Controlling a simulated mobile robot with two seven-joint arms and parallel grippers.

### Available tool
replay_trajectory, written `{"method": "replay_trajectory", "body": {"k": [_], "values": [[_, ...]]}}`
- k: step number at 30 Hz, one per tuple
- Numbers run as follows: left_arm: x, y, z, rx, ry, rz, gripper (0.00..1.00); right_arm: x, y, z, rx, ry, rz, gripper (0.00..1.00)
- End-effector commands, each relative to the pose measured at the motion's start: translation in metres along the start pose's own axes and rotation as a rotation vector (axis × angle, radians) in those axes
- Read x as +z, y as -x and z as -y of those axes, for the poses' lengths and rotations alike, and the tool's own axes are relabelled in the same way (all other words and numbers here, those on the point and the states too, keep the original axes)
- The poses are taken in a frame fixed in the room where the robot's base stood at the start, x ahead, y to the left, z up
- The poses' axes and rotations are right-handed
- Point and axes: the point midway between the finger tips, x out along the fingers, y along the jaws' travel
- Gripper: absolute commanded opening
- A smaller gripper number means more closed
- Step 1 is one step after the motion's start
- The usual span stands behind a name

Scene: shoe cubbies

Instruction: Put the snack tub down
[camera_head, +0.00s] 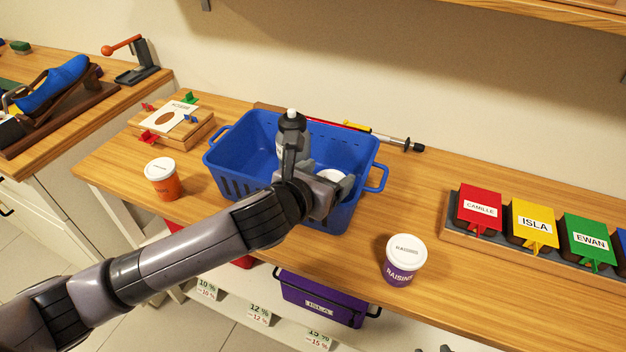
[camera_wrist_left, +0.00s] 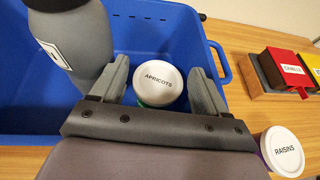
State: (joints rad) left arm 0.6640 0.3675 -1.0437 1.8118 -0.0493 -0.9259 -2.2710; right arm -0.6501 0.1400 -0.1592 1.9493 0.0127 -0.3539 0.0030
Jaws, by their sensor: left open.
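The apricots tub (camera_wrist_left: 158,82), with a white lid and a green body, is inside the blue basket (camera_wrist_left: 219,68). In the head view only part of its white lid (camera_head: 331,175) shows beside my wrist, in the right part of the basket (camera_head: 222,158). My left gripper (camera_head: 318,180) reaches into the basket from above. In the left wrist view its two fingers (camera_wrist_left: 160,70) stand open on either side of the tub, with gaps showing at the lid. The tub's base is hidden, so I cannot tell what it rests on. My right gripper is out of view.
A grey bottle (camera_head: 291,128) stands in the basket close to my left finger. An orange tub (camera_head: 163,181) is left of the basket, and a purple raisins tub (camera_head: 402,262) is to its right. Named coloured boxes (camera_head: 535,226) line the right. Bench around the raisins tub is clear.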

Motion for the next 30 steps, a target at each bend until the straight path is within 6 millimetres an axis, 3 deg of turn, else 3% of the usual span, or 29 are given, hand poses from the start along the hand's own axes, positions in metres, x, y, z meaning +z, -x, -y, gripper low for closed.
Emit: {"method": "replay_trajectory", "body": {"k": [5,21,30], "values": [[0.006,0.017,0.001,-0.003,0.000,-0.001,0.77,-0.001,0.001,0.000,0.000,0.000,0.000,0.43],[0.008,0.102,0.000,-0.001,0.001,0.004,0.77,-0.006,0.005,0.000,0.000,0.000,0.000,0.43],[0.007,0.122,0.000,0.000,0.003,0.004,0.77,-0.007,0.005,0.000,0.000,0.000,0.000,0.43]]}}
